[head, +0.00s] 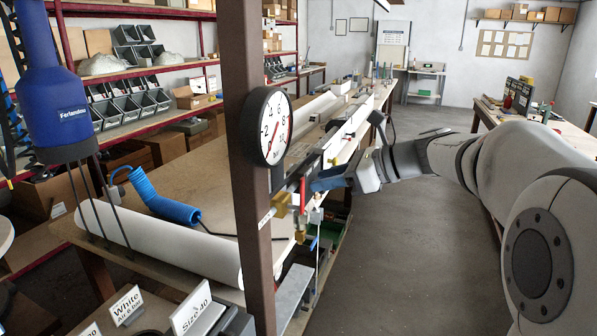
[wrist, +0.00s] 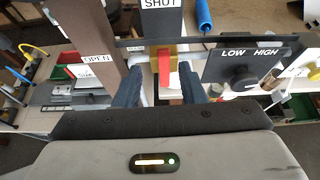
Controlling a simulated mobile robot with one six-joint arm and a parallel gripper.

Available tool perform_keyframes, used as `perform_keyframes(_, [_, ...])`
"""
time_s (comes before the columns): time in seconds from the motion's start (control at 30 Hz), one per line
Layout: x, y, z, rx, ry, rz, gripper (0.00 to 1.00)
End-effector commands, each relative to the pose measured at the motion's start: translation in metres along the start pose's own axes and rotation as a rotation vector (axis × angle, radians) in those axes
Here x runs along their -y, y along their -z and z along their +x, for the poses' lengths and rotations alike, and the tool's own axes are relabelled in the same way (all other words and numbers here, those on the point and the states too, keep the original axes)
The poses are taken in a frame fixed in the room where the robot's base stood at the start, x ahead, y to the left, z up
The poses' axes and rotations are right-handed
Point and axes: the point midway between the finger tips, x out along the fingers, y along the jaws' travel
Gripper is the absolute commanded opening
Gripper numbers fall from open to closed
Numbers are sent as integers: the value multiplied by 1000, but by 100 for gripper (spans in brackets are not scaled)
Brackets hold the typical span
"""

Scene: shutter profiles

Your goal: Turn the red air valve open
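The red air valve handle (wrist: 165,60) shows in the wrist view between my finger tips, with yellow around it. It lies below the SHUT label (wrist: 160,4); the OPEN label (wrist: 97,60) is to the left. My gripper (wrist: 161,80) is open, with one dark blue finger on each side of the handle and gaps showing beside it. In the head view my gripper (head: 322,182) reaches in from the right to the red handle (head: 303,190), beside brass fittings (head: 283,204) on the brown post.
A round pressure gauge (head: 267,127) is fixed to the brown post (head: 245,60) above the valve. A black knob (wrist: 241,79) on a LOW/HIGH panel sits close to the right of my fingers. The workbench (head: 205,165) stands behind the post; the floor to the right is clear.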

Motion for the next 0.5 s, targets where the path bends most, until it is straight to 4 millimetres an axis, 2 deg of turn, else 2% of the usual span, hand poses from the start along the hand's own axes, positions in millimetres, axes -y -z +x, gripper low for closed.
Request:
perform_keyframes(0.17, [4,-8,16,27,-4,35,36])
perform_keyframes(0.5, [3,-9,67,25,-3,31,36])
